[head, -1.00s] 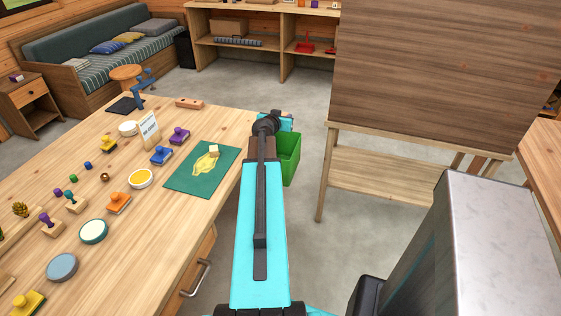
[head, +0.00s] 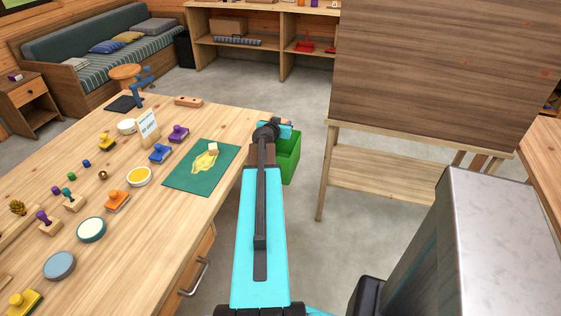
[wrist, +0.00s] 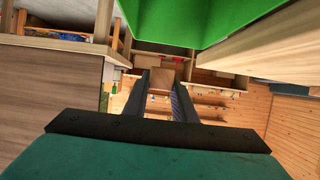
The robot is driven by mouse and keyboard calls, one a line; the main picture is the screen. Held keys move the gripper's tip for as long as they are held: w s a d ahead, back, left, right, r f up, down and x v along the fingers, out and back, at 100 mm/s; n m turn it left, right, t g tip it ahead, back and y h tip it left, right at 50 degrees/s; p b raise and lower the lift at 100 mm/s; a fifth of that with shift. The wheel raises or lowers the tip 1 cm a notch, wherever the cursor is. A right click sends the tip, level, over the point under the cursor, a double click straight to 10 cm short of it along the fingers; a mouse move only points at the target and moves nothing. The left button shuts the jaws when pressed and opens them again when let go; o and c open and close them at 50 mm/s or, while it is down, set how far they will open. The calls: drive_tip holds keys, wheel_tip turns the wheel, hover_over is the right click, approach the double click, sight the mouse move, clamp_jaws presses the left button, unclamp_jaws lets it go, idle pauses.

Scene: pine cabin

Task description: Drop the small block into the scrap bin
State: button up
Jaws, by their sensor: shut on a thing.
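The small block (wrist: 160,77), a wooden-brown piece, sits between the fingertips of my gripper (wrist: 160,88) in the wrist view. The jaws are shut on it. In the head view my gripper (head: 285,125) is mostly hidden behind my arm, at the bin's far side; a small pinkish-tan bit shows at its tip. The green scrap bin (head: 290,165) stands on the floor beside the table's right edge, partly covered by my arm. Its green wall (wrist: 190,18) also fills the top of the wrist view. I cannot tell whether the block is over the bin's opening.
The wooden table (head: 120,240) on the left carries several stamps, ink pads and a small sign (head: 148,125). A pale block (head: 213,149) lies on a green mat (head: 185,183) near the table's right edge. A wooden board stand (head: 430,80) rises at right. Floor shows between.

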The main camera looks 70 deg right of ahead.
drive_tip(key=shift+f, duration=0.75)
drive_tip(key=o, duration=1.1)
drive_tip(key=shift+a, duration=0.1)
